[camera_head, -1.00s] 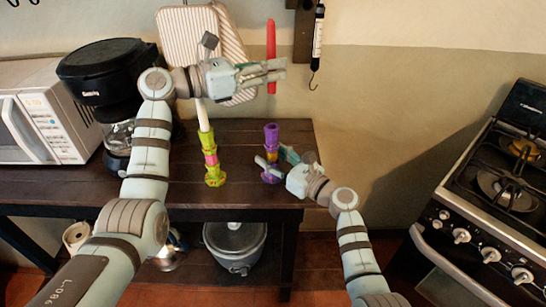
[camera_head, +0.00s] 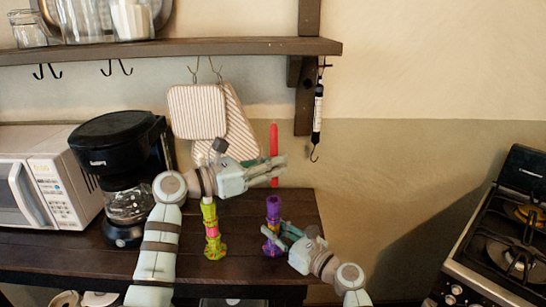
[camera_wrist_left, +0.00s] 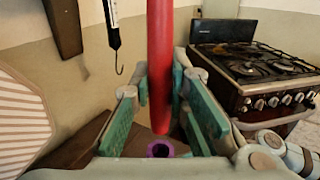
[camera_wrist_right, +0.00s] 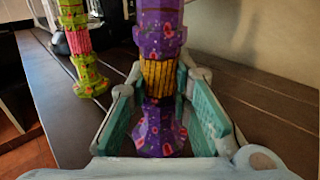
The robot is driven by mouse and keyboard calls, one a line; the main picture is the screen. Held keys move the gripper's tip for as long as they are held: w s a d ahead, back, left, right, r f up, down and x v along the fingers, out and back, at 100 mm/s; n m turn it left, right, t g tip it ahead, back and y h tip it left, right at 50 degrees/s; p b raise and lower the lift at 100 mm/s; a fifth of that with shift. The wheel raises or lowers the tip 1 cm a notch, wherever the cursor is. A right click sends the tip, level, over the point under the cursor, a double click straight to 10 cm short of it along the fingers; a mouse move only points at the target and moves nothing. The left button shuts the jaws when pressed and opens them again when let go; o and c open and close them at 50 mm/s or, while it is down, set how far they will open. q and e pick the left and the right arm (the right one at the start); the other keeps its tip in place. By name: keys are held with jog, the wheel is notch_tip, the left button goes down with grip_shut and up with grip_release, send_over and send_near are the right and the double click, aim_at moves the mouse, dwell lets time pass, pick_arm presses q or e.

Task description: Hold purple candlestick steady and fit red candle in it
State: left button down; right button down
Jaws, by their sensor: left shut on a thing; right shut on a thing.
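My left gripper (camera_head: 275,170) is shut on the red candle (camera_head: 274,140), which it holds upright. In the head view the candle's lower end is just above the purple candlestick (camera_head: 273,207), with a small gap. In the left wrist view the red candle (camera_wrist_left: 160,60) stands between the fingers, and the candlestick's purple top ring (camera_wrist_left: 160,148) shows near its lower end. My right gripper (camera_wrist_right: 160,92) is shut on the candlestick's yellow middle section (camera_wrist_right: 158,75). The candlestick stands upright on the dark table; its wide purple base (camera_wrist_right: 160,130) shows between the fingers.
A green and pink candlestick (camera_head: 213,230) stands left of the purple one, its upper part near my left arm. A coffee maker (camera_head: 122,150) and microwave (camera_head: 45,180) are farther left. A shelf (camera_head: 180,48) and hanging scale (camera_head: 318,110) are above; a stove (camera_head: 500,235) stands right.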

aim_at(273, 186)
pick_arm(q)
jog(key=shift+f+n+t+y, duration=0.3)
jog(key=shift+f+t+y, duration=0.1)
jog(key=shift+f, duration=1.15)
jog(key=shift+f, duration=1.55)
jog(key=c, duration=1.5)
grip_release()
jog(key=shift+s, duration=0.1)
jog(key=v, duration=1.2)
